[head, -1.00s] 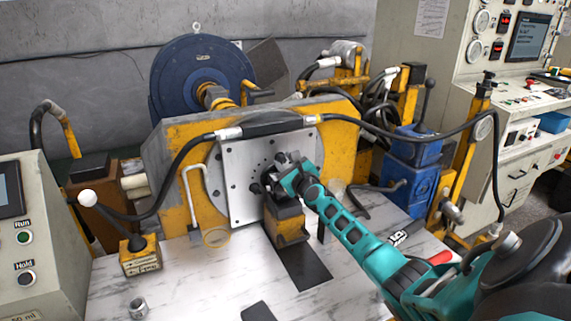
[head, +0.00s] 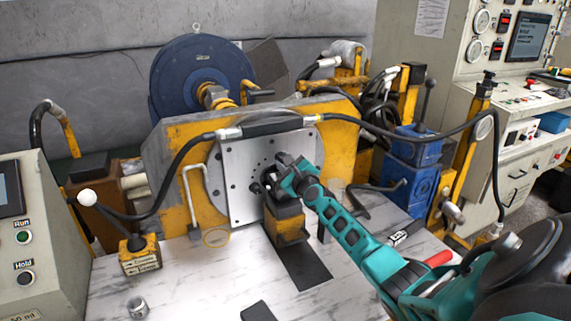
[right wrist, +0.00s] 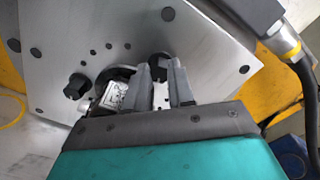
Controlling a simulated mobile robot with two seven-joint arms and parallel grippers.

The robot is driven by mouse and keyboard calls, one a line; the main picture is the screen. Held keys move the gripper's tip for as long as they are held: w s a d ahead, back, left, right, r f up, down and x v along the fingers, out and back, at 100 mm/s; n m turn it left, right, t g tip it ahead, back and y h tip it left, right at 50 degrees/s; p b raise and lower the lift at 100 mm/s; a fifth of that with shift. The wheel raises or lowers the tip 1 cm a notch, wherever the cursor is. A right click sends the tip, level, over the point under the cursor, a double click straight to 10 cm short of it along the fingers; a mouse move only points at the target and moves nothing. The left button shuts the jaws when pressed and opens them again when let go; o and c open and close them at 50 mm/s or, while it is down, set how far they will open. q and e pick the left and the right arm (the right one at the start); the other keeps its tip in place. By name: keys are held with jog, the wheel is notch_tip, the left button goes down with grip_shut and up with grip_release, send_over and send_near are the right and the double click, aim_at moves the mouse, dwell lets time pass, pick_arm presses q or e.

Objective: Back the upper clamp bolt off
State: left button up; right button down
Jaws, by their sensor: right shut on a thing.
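The upright steel plate (head: 240,180) of the motor stand faces me in the head view. My right gripper (head: 281,160) is at the plate's face, above the yellow block. In the right wrist view its two fingers (right wrist: 165,82) are shut around a dark bolt head, the upper clamp bolt (right wrist: 159,62), mostly hidden between them. A second black bolt (right wrist: 77,87) stands free on the plate to the left; it also shows in the head view (head: 256,188). A round dark opening with a pale metal part lies between the bolts. My left gripper is not in view.
A yellow block (head: 288,222) stands below the gripper on the marble-topped bench (head: 195,285). A black hose (head: 400,138) arches over the plate and right. A lever box (head: 141,258) and a metal nut (head: 138,308) are at the left. The front of the bench is mostly clear.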

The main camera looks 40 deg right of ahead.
jog(key=n, duration=1)
jog(key=shift+f, duration=0.1)
jog(key=n, duration=0.3)
jog(key=shift+n, duration=0.4)
jog(key=n, duration=0.5)
jog(key=shift+f+p, duration=0.1)
jog(key=shift+p, duration=0.3)
jog(key=shift+n+p, duration=0.35)
jog(key=shift+n, duration=2.15)
jog(key=c, duration=1)
grip_release()
jog(key=shift+o, duration=0.2)
